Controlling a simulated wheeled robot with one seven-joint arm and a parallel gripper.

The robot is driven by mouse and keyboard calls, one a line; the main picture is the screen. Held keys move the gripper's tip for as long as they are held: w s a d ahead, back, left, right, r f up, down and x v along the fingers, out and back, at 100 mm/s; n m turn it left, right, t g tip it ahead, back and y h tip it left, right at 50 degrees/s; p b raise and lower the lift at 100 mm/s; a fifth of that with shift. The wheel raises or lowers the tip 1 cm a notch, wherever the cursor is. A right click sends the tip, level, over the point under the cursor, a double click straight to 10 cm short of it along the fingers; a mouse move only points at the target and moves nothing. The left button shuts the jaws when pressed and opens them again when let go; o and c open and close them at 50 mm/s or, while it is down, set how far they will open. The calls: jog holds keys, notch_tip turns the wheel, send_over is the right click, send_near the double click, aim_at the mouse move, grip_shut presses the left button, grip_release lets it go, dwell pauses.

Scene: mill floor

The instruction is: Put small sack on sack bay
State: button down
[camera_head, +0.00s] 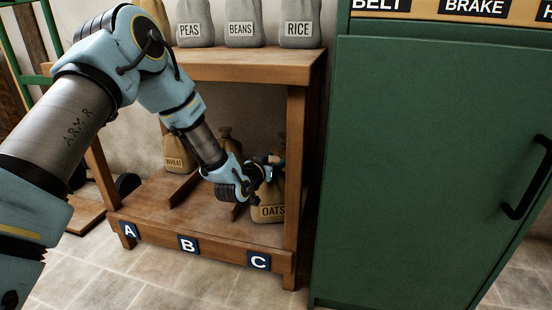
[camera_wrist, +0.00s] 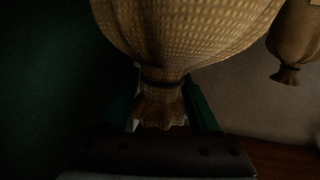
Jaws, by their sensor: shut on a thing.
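My gripper (camera_head: 270,174) is inside the lower level of the wooden sack rack (camera_head: 150,208), on the right side at bay C. It is shut on the tied neck of a brown sack labelled OATS (camera_head: 268,212). The wrist view shows the sack's woven body (camera_wrist: 185,30) with its gathered neck between the two green fingers. The sack looks upright. I cannot tell whether its base touches the shelf. The front board carries plates A (camera_head: 128,230), B (camera_head: 188,244) and C (camera_head: 258,261).
A sack labelled WHEAT (camera_head: 175,156) stands in bay A. Another brown sack (camera_head: 225,137) is partly hidden behind my arm. Grey PEAS (camera_head: 195,28), BEANS (camera_head: 241,28) and RICE (camera_head: 299,28) sacks stand above. A right post (camera_head: 296,170) and green cabinet (camera_head: 420,170) bound the right side.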

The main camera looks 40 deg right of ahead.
jog(key=shift+c, duration=0.6)
grip_release()
jog(key=shift+f, duration=0.1)
